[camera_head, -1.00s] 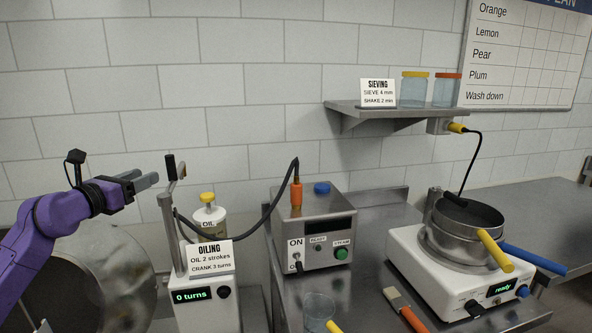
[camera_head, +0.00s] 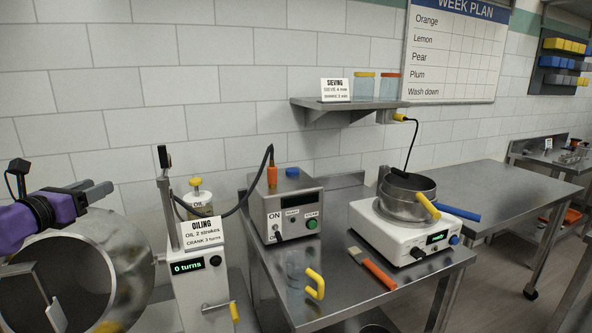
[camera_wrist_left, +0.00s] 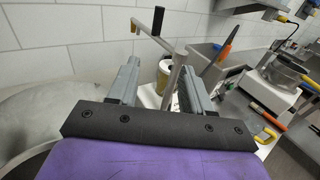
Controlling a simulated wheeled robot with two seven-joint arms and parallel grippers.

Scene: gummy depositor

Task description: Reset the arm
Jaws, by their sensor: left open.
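My left arm is purple and comes in from the left in the head view. Its left gripper (camera_head: 98,188) has grey fingers and hangs above the large round metal drum (camera_head: 140,262), left of the oiling station (camera_head: 200,290). In the left wrist view the left gripper (camera_wrist_left: 160,85) has its two fingers wide apart with nothing between them. The right gripper is in neither view.
A metal table (camera_head: 335,312) carries a grey control box (camera_head: 290,215), a yellow-handled clear jug (camera_head: 297,272), an orange-handled brush (camera_head: 375,270) and a white sieving machine (camera_head: 395,238) with a pan (camera_head: 408,200). A wall shelf (camera_head: 350,104) holds two jars. Floor shows at right.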

